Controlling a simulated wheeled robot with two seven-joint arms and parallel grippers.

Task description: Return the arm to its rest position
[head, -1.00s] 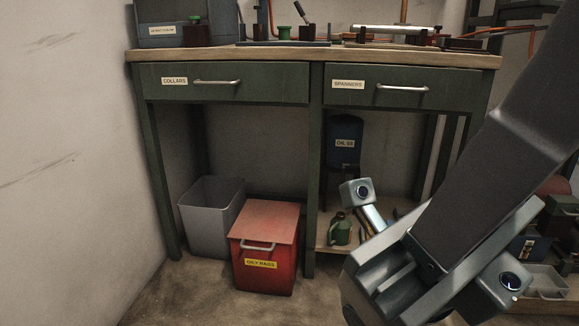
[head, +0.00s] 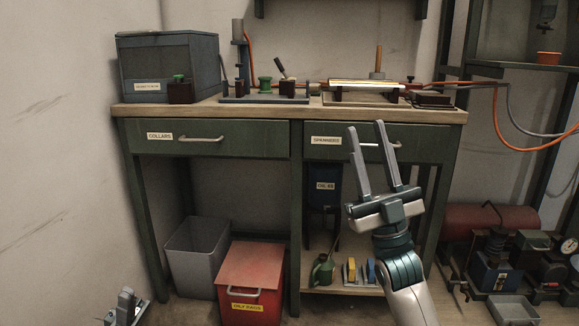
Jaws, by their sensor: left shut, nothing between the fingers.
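My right gripper (head: 366,126) stands upright in front of the bench at the middle right of the head view. Its two grey fingers point up and are spread apart, with nothing between them. The fingertips overlap the spanners drawer (head: 340,153) in the picture. My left gripper (head: 126,293) shows only in part at the bottom left corner, near the wall, with its fingers shut and empty. The rest of the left arm is out of the picture.
The workbench (head: 290,109) carries a grey-green box (head: 168,62), a fixture and a lit bar. Below are a grey bin (head: 196,255) and a red oily rags bin (head: 252,270). Machines and an air tank (head: 490,222) stand at the right.

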